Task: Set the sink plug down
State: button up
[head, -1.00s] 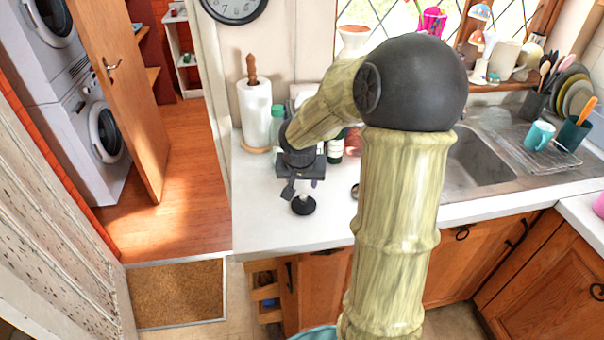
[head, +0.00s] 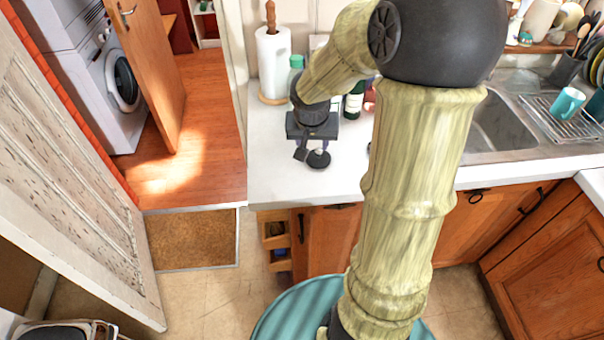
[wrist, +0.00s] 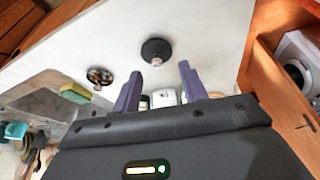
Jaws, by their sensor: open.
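The sink plug (head: 319,160), a black round disc with a short metal stem, appears to rest on the white countertop (head: 290,186) near its front edge. It also shows in the wrist view (wrist: 156,49), stem towards me, just beyond the fingertips. My gripper (head: 311,153) is over the plug in the head view. In the wrist view my gripper (wrist: 160,70) has its two purple fingers apart with nothing held between them. The plug looks clear of both fingers; the exact gap is hard to judge.
A dark and brassy round piece (wrist: 99,76) lies on the counter beside the plug. A sponge (wrist: 75,92) is near the sink (head: 500,122). A paper towel roll (head: 273,65) and bottles (head: 353,104) stand behind my gripper. The counter's front left is clear.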

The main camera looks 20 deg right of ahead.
jog(key=s+a+f+n+y, duration=0.2)
jog(key=s+a+n, duration=0.3)
jog(key=s+a, duration=0.4)
jog(key=s, duration=0.3)
jog(key=shift+s+a+g, duration=0.25)
jog(key=shift+a+g, duration=0.05)
jog(key=shift+g, duration=0.1)
jog(key=shift+f, duration=0.1)
jog(key=shift+c, duration=0.7)
